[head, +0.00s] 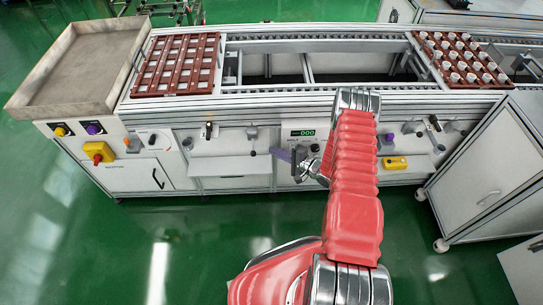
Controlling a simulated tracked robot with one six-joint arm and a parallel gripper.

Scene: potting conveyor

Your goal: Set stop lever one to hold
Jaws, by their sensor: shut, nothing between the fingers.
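My gripper (302,172) is in front of the conveyor's front panel, below the counter display, at the end of my red arm. It is shut and small in the picture. A purple-grey lever or handle (281,154) shows just left of it; I cannot tell whether they touch. Another small grey lever (252,132) stands on the panel further left, and a black-topped one (208,130) further left again. I cannot read which lever is stop lever one, nor any hold mark. My arm hides part of the panel to the right of my gripper.
The counter display (302,133) reads 000. A brown tray with empty cells (177,92) and one with white pots (447,82) lie on the conveyor. A yellow-and-red stop button (99,152) is at left, a yellow box (395,163) at right. A white cabinet (487,170) stands at right.

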